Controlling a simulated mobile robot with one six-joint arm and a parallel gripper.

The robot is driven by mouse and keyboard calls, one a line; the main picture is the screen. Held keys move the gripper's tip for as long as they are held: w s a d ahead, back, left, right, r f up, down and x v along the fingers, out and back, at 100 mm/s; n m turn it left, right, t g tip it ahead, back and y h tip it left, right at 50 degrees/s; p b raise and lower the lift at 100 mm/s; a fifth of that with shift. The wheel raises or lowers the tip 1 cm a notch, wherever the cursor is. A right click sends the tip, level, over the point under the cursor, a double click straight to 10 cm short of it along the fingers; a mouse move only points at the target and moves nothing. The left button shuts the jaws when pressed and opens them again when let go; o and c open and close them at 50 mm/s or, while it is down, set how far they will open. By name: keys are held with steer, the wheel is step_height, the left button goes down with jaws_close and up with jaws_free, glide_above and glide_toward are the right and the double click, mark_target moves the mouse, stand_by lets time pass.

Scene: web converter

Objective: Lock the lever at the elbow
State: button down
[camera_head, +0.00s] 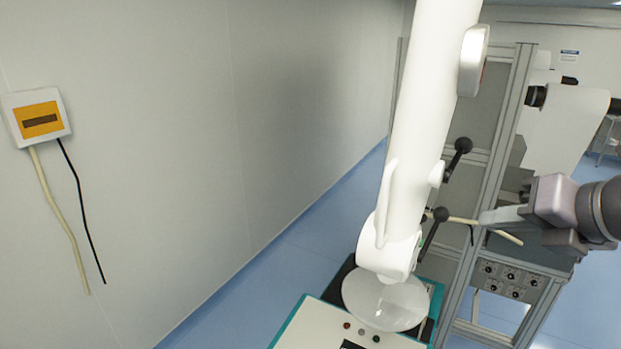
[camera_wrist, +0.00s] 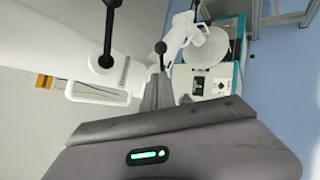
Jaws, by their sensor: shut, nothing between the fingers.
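A white jointed arm (camera_head: 405,160) stands on a machine and carries two black ball-ended levers at its side. The upper lever (camera_head: 460,146) angles up to the right; the lower lever (camera_head: 440,214) sits near the joint. In the wrist view one lever (camera_wrist: 107,60) is at upper left and another (camera_wrist: 160,48) is near the middle, just beyond my fingers. I cannot tell which is the elbow lever. My gripper (camera_head: 485,218) comes from the right, fingers together and empty, pointing at the lower lever with a gap apparent. In the wrist view the fingers (camera_wrist: 157,90) point towards the middle lever.
A grey metal frame (camera_head: 490,180) with a control panel (camera_head: 510,278) stands behind my gripper. A clear round disc (camera_head: 385,300) lies at the white arm's foot on the teal-edged machine (camera_head: 320,325). A wall box (camera_head: 38,118) hangs far left. Blue floor lies between.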

mark_target(437, 227)
steer(key=x, duration=1.1)
steer(key=shift+s+f+p, duration=0.25)
steer(key=shift+p, duration=0.05)
steer(key=shift+w+f, duration=0.15)
steer(key=shift+w, duration=0.15)
steer(key=shift+w+d+f, duration=0.4)
steer(key=shift+a+r+p, duration=0.1)
steer(key=shift+p, duration=0.25)
